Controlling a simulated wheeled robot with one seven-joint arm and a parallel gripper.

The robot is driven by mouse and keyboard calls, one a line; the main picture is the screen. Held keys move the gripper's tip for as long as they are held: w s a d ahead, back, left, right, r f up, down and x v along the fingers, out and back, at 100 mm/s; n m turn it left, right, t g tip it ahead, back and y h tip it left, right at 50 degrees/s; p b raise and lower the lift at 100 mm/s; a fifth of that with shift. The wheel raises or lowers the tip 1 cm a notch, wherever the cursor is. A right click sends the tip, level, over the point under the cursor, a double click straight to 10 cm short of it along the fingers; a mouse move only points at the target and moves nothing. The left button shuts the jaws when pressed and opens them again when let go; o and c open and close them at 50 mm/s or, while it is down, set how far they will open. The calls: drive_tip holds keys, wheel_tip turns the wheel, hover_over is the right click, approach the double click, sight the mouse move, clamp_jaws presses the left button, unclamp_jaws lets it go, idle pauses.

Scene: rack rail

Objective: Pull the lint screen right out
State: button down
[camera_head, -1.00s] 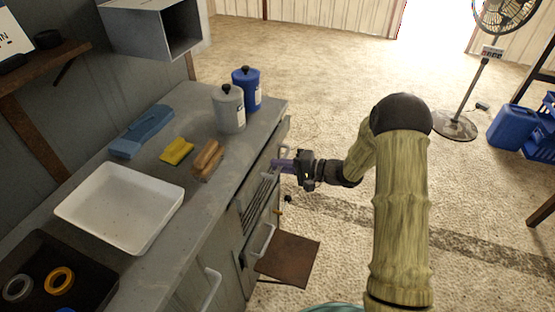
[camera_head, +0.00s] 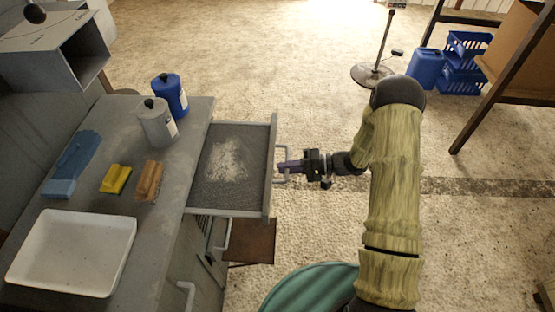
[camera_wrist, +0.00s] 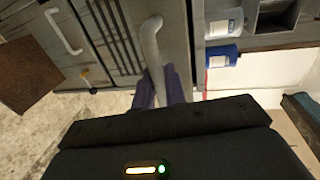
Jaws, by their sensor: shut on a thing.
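The lint screen (camera_head: 213,185) is a flat grey mesh tray with a raised frame, drawn far out of the cabinet under the counter. A pale patch of lint (camera_head: 226,160) lies on its mesh. A light grey bar handle (camera_head: 284,164) is on its front. My gripper (camera_head: 283,167) is shut on this handle, to the right of the screen. In the wrist view the purple fingers (camera_wrist: 160,88) close around the pale handle (camera_wrist: 150,50). Whether the screen's rear edge is still inside the cabinet is hidden by the counter.
On the counter (camera_head: 185,215) stand grey (camera_head: 156,123) and blue (camera_head: 170,95) bottles, a brush (camera_head: 149,180), a yellow sponge (camera_head: 115,179) and a white tray (camera_head: 70,252). A brown flap (camera_head: 250,240) sits low below the screen.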

drive_tip(key=f+p+v, duration=0.1)
drive_tip(key=v, duration=0.5)
drive_tip(key=shift+d+f, duration=0.2)
drive_tip(key=shift+d, duration=0.1)
drive_tip(key=c, duration=1.5)
unclamp_jaws()
drive_tip(key=shift+c, duration=0.2)
drive_tip(key=shift+r, duration=0.1)
drive_tip(key=b+v, duration=0.1)
drive_tip(key=v, duration=1.6)
drive_tip(key=shift+d+b, duration=0.2)
drive_tip(key=shift+b, duration=0.15)
drive_tip(key=shift+w, duration=0.1)
